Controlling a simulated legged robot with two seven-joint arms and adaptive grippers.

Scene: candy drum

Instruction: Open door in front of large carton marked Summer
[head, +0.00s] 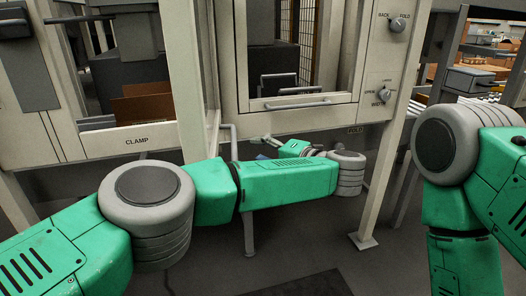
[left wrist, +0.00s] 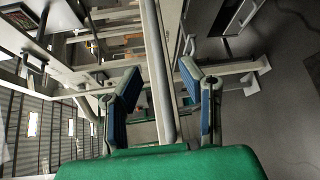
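A cream machine front with a window panel (head: 308,98) and a grey horizontal bar handle (head: 297,105) stands ahead in the head view. I cannot tell whether this panel is the task's door. No lettering reading Summer shows. A brown carton-like shape (head: 140,106) sits behind the left opening, with no mark readable. My left gripper (head: 263,148) is below the window panel, small and partly hidden by my arm. In the left wrist view its two blue-padded fingers (left wrist: 160,100) stand apart, with a grey pole (left wrist: 158,70) seen between them; contact is unclear. My right gripper is out of view.
A left cabinet labelled CLAMP (head: 137,142) has a grey handle. Knobs (head: 384,95) sit on the panel right of the window. A cream leg (head: 365,238) stands on the floor at centre right. Shelves with goods (head: 490,50) are at far right. Dark floor lies below.

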